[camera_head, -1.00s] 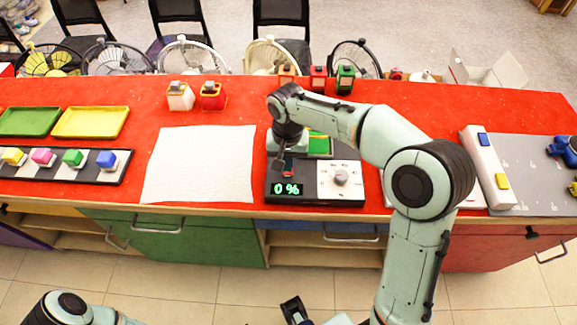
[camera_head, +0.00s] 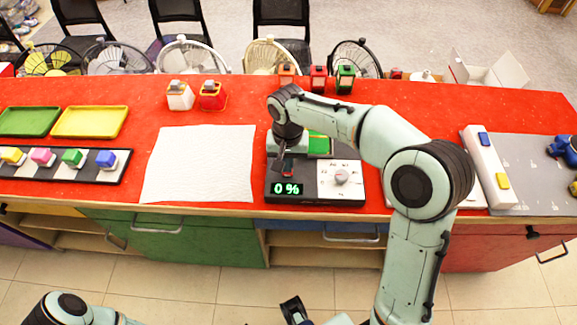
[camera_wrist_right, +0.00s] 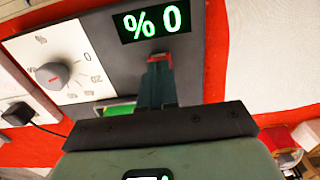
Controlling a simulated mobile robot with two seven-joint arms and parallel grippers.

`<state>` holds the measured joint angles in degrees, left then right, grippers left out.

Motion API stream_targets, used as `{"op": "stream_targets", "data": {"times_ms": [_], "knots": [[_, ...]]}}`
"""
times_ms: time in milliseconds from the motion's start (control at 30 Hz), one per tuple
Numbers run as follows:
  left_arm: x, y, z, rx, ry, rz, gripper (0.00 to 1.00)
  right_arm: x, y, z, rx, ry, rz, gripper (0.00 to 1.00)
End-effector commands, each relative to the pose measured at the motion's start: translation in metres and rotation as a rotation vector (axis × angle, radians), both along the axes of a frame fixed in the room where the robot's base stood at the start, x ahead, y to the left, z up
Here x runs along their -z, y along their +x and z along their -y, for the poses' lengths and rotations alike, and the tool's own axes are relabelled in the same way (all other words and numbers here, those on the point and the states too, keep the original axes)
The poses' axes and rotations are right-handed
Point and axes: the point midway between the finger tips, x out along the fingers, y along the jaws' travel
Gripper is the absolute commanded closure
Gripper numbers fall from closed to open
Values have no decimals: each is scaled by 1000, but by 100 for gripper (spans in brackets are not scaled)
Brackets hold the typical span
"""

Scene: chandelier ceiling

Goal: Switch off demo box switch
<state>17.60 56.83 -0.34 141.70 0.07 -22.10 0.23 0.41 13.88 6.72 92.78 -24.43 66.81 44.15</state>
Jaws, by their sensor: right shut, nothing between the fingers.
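The demo box (camera_head: 342,203) is a black box on the red counter, with a lit green "0 %" display (camera_head: 287,189) and a white dial panel with a grey knob (camera_head: 341,177). My right gripper (camera_head: 288,168) is shut and empty, pointing down at the box just behind the display. It also shows in the right wrist view (camera_wrist_right: 158,66). A small dark red part shows at its fingertips; the switch is mostly hidden there, and contact is unclear. A black end part of my left arm (camera_head: 293,308) shows at the bottom edge.
A white cloth (camera_head: 200,165) lies left of the box. Further left are a strip with colored blocks (camera_head: 95,178) and green and yellow trays (camera_head: 90,122). A white panel with blue and yellow buttons (camera_head: 488,165) lies to the right. Small colored containers stand at the back.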

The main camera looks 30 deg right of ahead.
Motion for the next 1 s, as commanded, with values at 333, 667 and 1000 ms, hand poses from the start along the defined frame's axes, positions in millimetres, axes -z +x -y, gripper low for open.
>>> {"op": "stream_targets", "data": {"times_ms": [333, 667, 1000], "knots": [[4, -1, 0, 0, 0, -1, 57, 6, 0, 0, 0, 0, 0, 100], [7, -2, 0, 0, 0, -2, 57, 11, 0, 0, 0, -1, -1, 100], [9, -3, 0, 0, 0, -3, 57, 15, 0, 0, 0, 0, -1, 100]]}}
